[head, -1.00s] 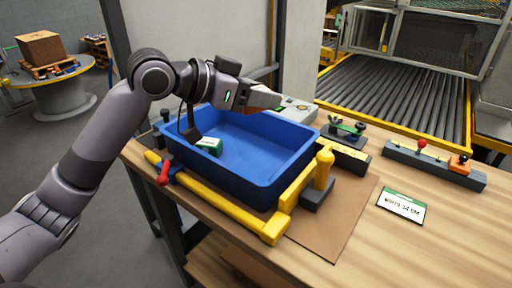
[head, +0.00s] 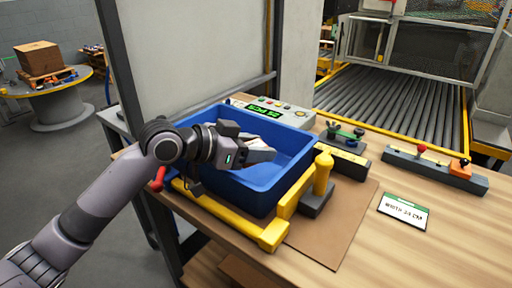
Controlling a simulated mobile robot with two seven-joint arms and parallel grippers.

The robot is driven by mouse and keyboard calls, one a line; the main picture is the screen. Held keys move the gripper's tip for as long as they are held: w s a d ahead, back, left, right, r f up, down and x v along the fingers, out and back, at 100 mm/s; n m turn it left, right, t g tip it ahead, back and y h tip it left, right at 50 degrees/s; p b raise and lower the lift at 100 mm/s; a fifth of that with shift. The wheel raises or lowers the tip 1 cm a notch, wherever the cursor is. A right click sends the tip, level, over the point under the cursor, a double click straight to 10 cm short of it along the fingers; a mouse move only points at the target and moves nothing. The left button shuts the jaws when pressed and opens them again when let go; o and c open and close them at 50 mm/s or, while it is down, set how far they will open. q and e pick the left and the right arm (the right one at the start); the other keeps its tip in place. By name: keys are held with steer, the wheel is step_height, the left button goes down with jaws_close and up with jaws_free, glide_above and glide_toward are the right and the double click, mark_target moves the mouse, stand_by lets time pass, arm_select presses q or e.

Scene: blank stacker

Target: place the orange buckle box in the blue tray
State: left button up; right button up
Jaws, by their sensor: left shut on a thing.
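The blue tray (head: 284,195) stands at the table's left side, behind a yellow frame. My left gripper (head: 268,152) reaches in from the left over the tray, low and near its rim height. It is shut on a small pale thing (head: 252,138), mostly hidden behind the fingers. I cannot make out an orange face on it, so I cannot tell for sure that it is the orange buckle box. The part of the tray's floor where a green and white box lay is now behind my arm. My right gripper is not in view.
A yellow bar and upright yellow handle (head: 323,172) edge the tray in front and at right. A grey counter unit (head: 272,110) with a green display stands behind it. A green-knobbed clamp (head: 343,136), a control bar (head: 435,168) and a label card (head: 403,211) lie to the right.

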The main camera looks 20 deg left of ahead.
arm_select(q)
steer(key=shift+f, duration=0.55)
steer(key=o, duration=1.2)
steer(key=shift+f, duration=0.1)
steer(key=shift+c, duration=0.2)
steer(key=shift+r, duration=0.4)
steer(key=v, duration=1.2)
steer(key=shift+r, duration=0.35)
